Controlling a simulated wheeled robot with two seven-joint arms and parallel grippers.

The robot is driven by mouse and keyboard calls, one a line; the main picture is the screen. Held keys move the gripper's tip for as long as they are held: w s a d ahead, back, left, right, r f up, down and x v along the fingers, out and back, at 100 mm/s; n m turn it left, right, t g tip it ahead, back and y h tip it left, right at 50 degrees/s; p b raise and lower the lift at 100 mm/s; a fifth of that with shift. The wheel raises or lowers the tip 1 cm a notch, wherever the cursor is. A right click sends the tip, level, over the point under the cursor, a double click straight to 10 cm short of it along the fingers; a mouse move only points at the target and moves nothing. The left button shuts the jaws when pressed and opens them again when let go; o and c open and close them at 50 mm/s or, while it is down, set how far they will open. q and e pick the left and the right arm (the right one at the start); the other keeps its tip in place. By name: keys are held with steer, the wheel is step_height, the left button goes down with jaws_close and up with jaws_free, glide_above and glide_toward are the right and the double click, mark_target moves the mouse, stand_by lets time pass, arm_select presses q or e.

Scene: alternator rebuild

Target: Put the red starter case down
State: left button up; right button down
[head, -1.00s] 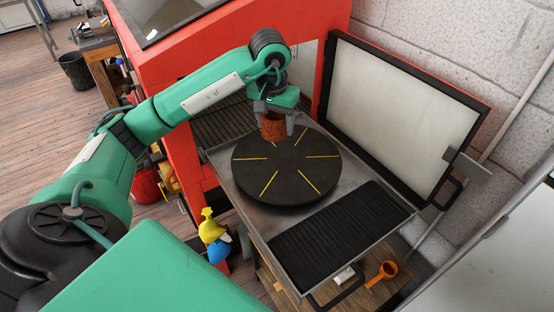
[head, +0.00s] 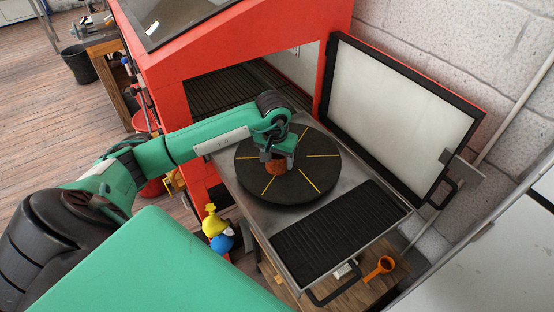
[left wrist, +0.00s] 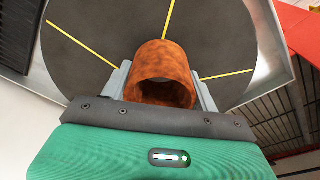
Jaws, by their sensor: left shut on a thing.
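The red starter case is a rusty red-brown open cylinder (head: 275,167). My left gripper (head: 277,163) is shut on it, with a grey finger on either side. The left wrist view shows the case (left wrist: 165,58) between the fingers, its hollow end facing the camera. The case is over the round black turntable (head: 312,186) with yellow radial lines, near its middle. I cannot tell whether its lower end touches the turntable. My right gripper is not in view.
The turntable sits on a metal tray (head: 233,180) in front of the red cabinet's opening (head: 170,55). An open door panel (head: 400,110) stands at the right. A black ribbed mat (head: 340,230) lies at the front. The turntable around the case is clear.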

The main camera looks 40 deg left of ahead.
arm_select(q)
steer(key=shift+f, duration=0.7)
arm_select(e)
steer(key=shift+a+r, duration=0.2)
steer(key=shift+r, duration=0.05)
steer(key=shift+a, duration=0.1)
arm_select(q)
steer(key=shift+f, duration=0.15)
steer(key=o, duration=1.5)
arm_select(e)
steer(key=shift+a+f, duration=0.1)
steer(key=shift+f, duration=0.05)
